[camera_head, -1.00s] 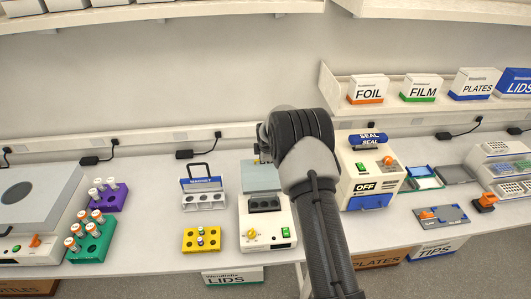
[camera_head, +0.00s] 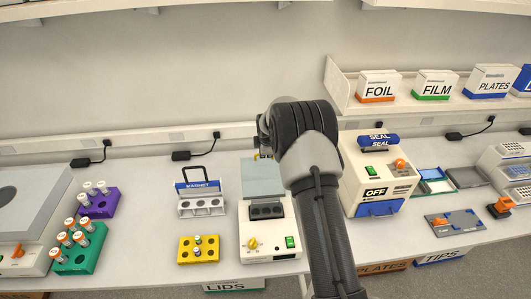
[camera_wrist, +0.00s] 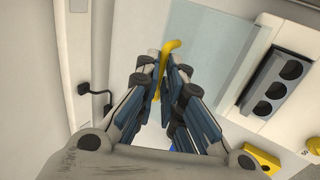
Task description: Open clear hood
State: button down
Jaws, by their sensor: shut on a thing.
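The clear hood (camera_head: 262,178) is a pale, see-through panel on the white device with the yellow knob, in the middle of the bench. It stands raised behind the dark tube block (camera_head: 267,211), which is uncovered. In the wrist view the hood (camera_wrist: 212,60) is a bluish sheet to the right of my fingers. Its yellow handle (camera_wrist: 171,46) runs down between them. My gripper (camera_wrist: 164,75) is shut on this handle. In the head view my arm hides most of the gripper, and only a bit of yellow shows near the hood's top edge.
A white magnet rack (camera_head: 201,205) and a yellow tube rack (camera_head: 186,253) stand left of the device. The sealer (camera_head: 360,200) stands close on the right. A shelf with boxes (camera_head: 378,84) hangs behind on the right.

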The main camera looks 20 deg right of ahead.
jog(key=shift+w+d+r, duration=0.2)
jog(key=shift+w+r, duration=0.25)
jog(key=shift+r, duration=0.2)
jog(key=c, duration=1.9)
grip_release()
jog(key=shift+s, duration=0.15)
jog(key=shift+c, duration=0.2)
jog(key=shift+o, duration=1.1)
jog(key=shift+f, duration=0.25)
jog(key=shift+s, duration=0.1)
jog(key=v, duration=1.2)
jog(key=shift+f, duration=0.1)
jog(key=shift+a, duration=0.1)
